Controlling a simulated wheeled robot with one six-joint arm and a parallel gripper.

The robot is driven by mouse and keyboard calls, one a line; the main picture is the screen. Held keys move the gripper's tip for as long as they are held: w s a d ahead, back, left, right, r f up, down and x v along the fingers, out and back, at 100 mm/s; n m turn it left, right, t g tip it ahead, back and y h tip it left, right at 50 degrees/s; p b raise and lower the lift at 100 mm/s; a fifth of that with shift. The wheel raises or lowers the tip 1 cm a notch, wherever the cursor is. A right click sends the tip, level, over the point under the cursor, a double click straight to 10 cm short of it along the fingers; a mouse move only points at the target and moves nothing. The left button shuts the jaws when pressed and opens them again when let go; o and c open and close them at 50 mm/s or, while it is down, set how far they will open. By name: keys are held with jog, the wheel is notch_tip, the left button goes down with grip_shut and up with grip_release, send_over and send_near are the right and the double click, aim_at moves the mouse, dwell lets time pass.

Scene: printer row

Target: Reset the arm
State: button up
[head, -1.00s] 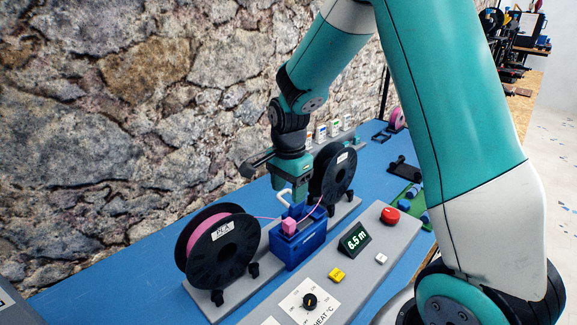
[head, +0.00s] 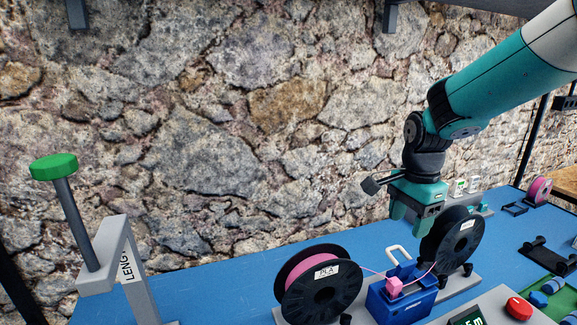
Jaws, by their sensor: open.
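My gripper (head: 416,213) is open and empty, pointing down above the blue table, behind and above the blue box and near the right black spool (head: 452,236). The blue box (head: 398,308) has a pale handle (head: 398,254) standing up behind it and a pink block (head: 395,286) on it. The left spool (head: 325,290), labelled PLA, carries pink filament that runs through the block to the right spool. The fingertips are small and partly hard to make out. They look apart from the handle.
A red button (head: 519,307) and a green display are at the bottom right. A stone wall backs the table (head: 230,285). The table's left middle is clear.

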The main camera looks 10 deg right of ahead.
jog(key=s+a+r+n+y, duration=0.2)
jog(key=s+a+n, duration=0.6)
jog(key=s+n, duration=0.3)
jog(key=s+a+r+n+y, duration=0.2)
jog(key=s+a+r+n, duration=0.1)
jog(key=s+a+n, duration=0.6)
jog(key=s+n, duration=0.2)
jog(key=shift+s+r+n, duration=0.3)
jog(key=shift+r, duration=0.05)
